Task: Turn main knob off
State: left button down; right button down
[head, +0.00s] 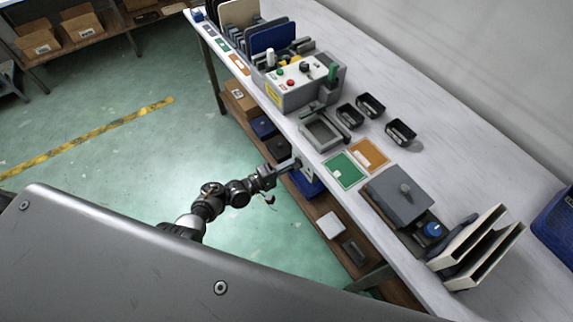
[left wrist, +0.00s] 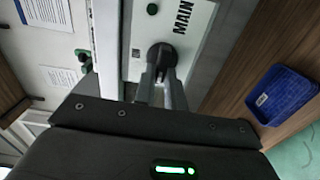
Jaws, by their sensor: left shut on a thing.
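The main knob (left wrist: 162,53) is black and round and sits on a light panel (left wrist: 200,22) beside the printed word MAIN, in the left wrist view. My left gripper (left wrist: 161,80) has its two fingers closed around the knob, which partly hide it. In the head view my left gripper (head: 292,165) reaches the front edge of the bench, and the knob cannot be made out there. My right gripper is in neither view.
The white bench (head: 445,115) carries a control box (head: 298,92) with buttons, black bins (head: 400,131) and a grey lidded box (head: 399,194). A blue bin (left wrist: 283,95) stands on the wooden shelf near the panel. The green floor on the left is open.

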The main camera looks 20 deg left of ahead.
pick_arm(q)
jog(key=shift+a, duration=0.1)
dwell(0.5)
jog(key=c, duration=1.5)
grip_release()
jog(key=shift+o, duration=0.2)
jog(key=v, duration=1)
jog(key=shift+s+a, duration=0.2)
jog(key=shift+s, duration=0.05)
